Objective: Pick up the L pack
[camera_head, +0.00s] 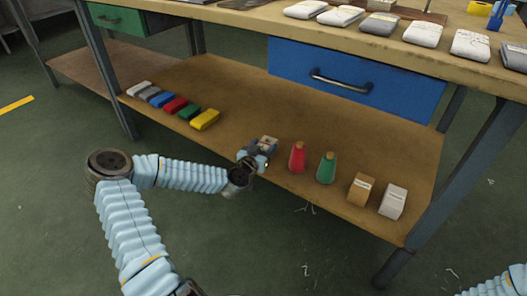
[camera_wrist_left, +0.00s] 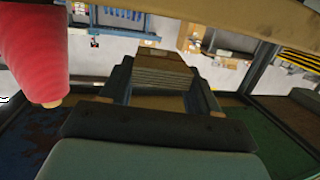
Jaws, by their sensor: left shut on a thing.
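My left gripper (camera_head: 262,151) is over the front edge of the lower shelf, left of the red cone. It is shut on a small brown pack (camera_wrist_left: 162,68), which shows between the fingers in the left wrist view. The wrist view shows lines like stacked layers on its near side. A small part of it shows past the fingers in the head view (camera_head: 268,141). No size letter can be read on it. My right gripper is out of view; only a piece of that arm shows at the bottom right corner.
Beside the gripper on the shelf (camera_head: 240,90) stand a red cone (camera_head: 297,158), a green cone (camera_head: 326,168), a tan box (camera_head: 360,189) and a white box (camera_head: 393,202). Coloured bundles (camera_head: 174,106) lie at left. A blue drawer (camera_head: 355,78) hangs above; pale packs (camera_head: 423,34) lie on the worktop.

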